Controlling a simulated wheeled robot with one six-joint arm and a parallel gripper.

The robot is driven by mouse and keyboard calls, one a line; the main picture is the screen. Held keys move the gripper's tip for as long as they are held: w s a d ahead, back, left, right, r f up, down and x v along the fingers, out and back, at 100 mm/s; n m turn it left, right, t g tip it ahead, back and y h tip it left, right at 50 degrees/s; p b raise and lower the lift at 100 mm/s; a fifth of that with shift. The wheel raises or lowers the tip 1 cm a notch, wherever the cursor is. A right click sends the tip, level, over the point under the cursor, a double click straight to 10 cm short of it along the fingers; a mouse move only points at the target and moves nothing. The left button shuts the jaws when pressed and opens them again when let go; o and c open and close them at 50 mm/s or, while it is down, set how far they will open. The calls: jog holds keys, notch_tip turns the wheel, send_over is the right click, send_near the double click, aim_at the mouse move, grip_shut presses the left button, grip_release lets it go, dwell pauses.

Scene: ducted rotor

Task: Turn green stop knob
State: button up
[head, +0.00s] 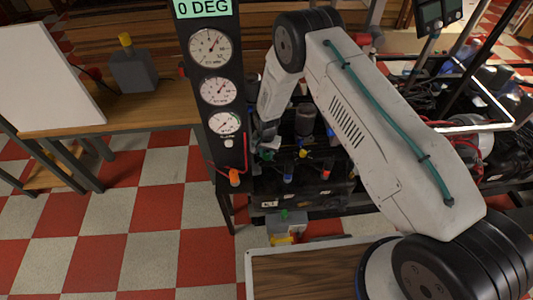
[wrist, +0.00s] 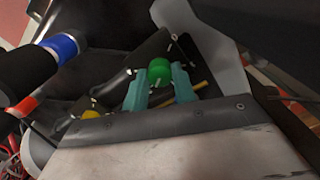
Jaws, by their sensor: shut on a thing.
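The green stop knob (wrist: 159,69) shows in the wrist view as a round green cap. My gripper (wrist: 160,82) has its two teal fingers on either side of the green knob, shut on it. In the head view a small green spot (head: 266,154) shows beside the lower end of my arm, among the coloured knobs on the dark equipment. My arm hides much of this area, and the fingers are hard to make out there. The knob's turn angle cannot be told.
A gauge panel (head: 218,100) with a "0 DEG" display stands just left of my arm. Blue (head: 288,178), yellow (head: 303,154) and red (head: 325,174) knobs sit close by. In the wrist view, a black cylinder with a blue band (wrist: 62,46) is at left.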

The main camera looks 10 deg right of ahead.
aim_at(266, 155)
dwell(0.3)
jog(key=o, duration=1)
jog(key=shift+r, duration=3.9)
